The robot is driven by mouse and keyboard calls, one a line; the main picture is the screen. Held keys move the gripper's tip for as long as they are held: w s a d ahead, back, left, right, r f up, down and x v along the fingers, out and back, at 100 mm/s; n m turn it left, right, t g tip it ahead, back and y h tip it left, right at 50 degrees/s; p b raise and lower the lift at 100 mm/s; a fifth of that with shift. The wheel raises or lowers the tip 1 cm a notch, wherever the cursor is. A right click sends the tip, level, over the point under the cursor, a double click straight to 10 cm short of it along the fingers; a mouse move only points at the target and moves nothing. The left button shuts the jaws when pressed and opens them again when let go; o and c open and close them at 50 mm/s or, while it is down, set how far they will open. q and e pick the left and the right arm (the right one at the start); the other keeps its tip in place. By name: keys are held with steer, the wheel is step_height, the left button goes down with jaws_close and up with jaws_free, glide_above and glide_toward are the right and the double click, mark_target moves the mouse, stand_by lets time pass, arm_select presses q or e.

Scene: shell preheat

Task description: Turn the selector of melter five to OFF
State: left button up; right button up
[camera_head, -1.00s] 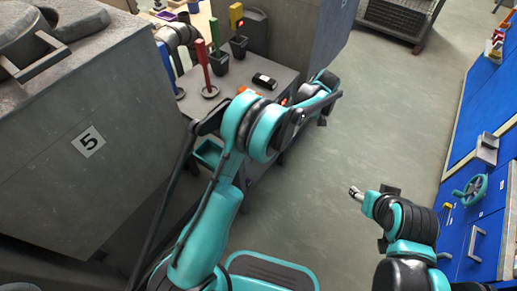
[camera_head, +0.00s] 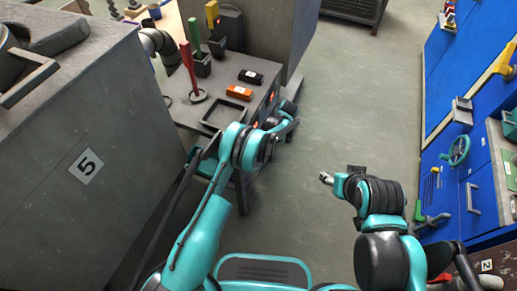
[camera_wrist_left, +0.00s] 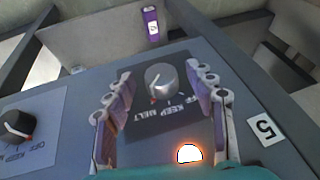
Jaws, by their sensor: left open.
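In the left wrist view, the selector (camera_wrist_left: 160,80) is a silver-grey knob on a dark plate marked OFF, KEEP and MELT. In the head view my left gripper (camera_head: 288,118) is at the bench's front edge, and the selector is not clear there. My right gripper (camera_head: 328,178) hangs over open floor.
A lit lamp (camera_wrist_left: 188,153) glows below the knob; another dark selector (camera_wrist_left: 18,125) is at left. A large grey block (camera_head: 60,150) labelled 5 stands left. Blue cabinets (camera_head: 440,120) line the right; floor between is free.

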arm_select(q)
steer(key=shift+a+f, duration=0.15)
steer(key=shift+f, duration=0.15)
steer(key=c, duration=1.2)
steer(key=shift+o, duration=0.2)
